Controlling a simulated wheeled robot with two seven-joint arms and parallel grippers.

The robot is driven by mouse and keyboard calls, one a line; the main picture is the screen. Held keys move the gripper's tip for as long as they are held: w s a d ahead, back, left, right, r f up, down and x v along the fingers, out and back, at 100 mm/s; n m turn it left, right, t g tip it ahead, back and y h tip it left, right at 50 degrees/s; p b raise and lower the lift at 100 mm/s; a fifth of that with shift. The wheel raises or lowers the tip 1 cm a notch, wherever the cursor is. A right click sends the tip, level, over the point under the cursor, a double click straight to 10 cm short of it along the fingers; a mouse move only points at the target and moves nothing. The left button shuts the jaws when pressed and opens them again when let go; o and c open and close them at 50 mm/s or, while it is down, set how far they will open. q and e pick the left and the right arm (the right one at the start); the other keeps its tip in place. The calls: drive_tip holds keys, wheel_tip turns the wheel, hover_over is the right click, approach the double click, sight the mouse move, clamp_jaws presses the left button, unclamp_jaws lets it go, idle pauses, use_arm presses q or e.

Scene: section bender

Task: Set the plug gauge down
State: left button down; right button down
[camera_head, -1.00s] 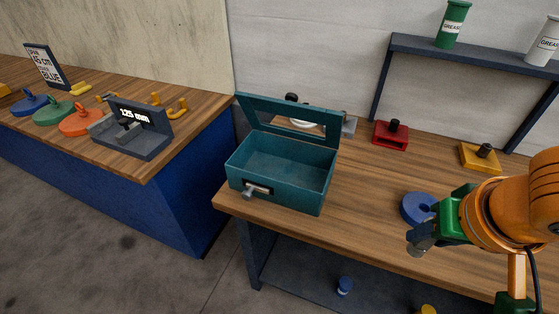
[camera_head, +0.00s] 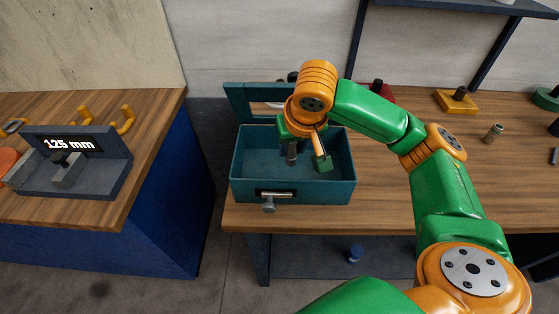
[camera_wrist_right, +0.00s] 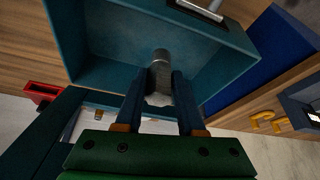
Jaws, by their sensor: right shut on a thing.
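My right gripper (camera_head: 291,150) is over the open teal box (camera_head: 290,190), pointing down into it. In the right wrist view the gripper (camera_wrist_right: 158,82) is shut on the plug gauge (camera_wrist_right: 161,62), a grey metal cylinder with a thicker end between the fingers. The gauge points into the box (camera_wrist_right: 105,40). I cannot tell whether its tip touches the floor of the box. In the head view my wrist partly hides the box's raised lid. My left gripper is not in view.
The box stands near the left end of the wooden bench (camera_head: 400,210). Behind are a red block (camera_head: 377,92) and a yellow block (camera_head: 457,101). A small metal cylinder (camera_head: 493,132) stands at right. A stand reading 125 mm (camera_head: 75,165) sits on the left counter.

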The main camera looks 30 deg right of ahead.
drive_tip(key=w+f, duration=0.2)
drive_tip(key=f, duration=0.1)
drive_tip(key=w+f, duration=0.1)
drive_tip(key=w, duration=0.1)
drive_tip(key=shift+a+f, duration=0.25)
drive_tip(key=shift+a, duration=0.05)
wheel_tip(320, 180, down, 3)
drive_tip(key=shift+d+r+p, duration=0.1)
drive_tip(key=shift+r+p, duration=0.05)
drive_tip(key=shift+p, duration=0.25)
drive_tip(key=shift+f, duration=0.3)
drive_tip(key=shift+f, duration=0.1)
drive_tip(key=c, duration=0.5)
unclamp_jaws()
